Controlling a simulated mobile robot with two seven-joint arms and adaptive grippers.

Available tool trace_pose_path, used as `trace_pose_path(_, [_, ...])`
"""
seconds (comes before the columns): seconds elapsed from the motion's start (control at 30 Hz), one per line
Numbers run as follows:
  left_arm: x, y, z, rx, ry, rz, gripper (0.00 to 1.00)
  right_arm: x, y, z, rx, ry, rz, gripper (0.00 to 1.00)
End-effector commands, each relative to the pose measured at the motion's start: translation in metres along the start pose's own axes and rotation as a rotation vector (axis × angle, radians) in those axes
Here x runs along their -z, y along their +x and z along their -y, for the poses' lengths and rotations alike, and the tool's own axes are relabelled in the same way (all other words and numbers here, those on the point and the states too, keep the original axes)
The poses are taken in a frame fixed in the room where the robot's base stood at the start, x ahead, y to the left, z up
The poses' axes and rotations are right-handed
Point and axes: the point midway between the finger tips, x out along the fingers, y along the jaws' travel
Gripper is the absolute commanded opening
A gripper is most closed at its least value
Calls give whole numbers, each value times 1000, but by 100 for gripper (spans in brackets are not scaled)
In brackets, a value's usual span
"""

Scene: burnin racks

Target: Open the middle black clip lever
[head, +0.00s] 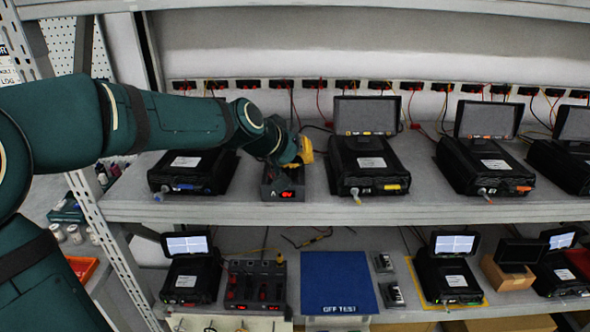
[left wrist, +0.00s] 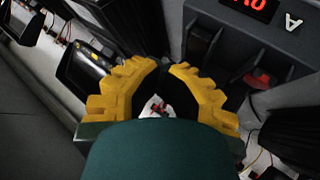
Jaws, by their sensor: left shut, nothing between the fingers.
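A dark clip box (head: 270,191) with a red lit display and a letter A stands on the upper shelf. In the left wrist view the box (left wrist: 285,45) is at the upper right, with dark slots and a red part (left wrist: 258,79) in one slot. I cannot make out the middle black lever clearly; the slots are dark and partly hidden by my fingers. My left gripper (head: 304,153) is over the back right part of the box. Its yellow fingers (left wrist: 168,68) are shut with nothing held. My right gripper is not in view.
Black cases stand on both sides of the box: one at left (head: 196,172) and one with a raised screen (head: 369,168) at right. Power sockets with red and yellow wires line the back wall. The lower shelf holds another clip box (head: 256,284) and a blue mat (head: 337,278).

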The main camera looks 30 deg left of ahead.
Motion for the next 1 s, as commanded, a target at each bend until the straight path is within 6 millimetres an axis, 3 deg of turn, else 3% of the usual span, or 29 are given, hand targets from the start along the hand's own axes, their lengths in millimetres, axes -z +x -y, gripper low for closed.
trace_pose_path(1.0, [-9,10,8,6,-2,9,0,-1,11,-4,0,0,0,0])
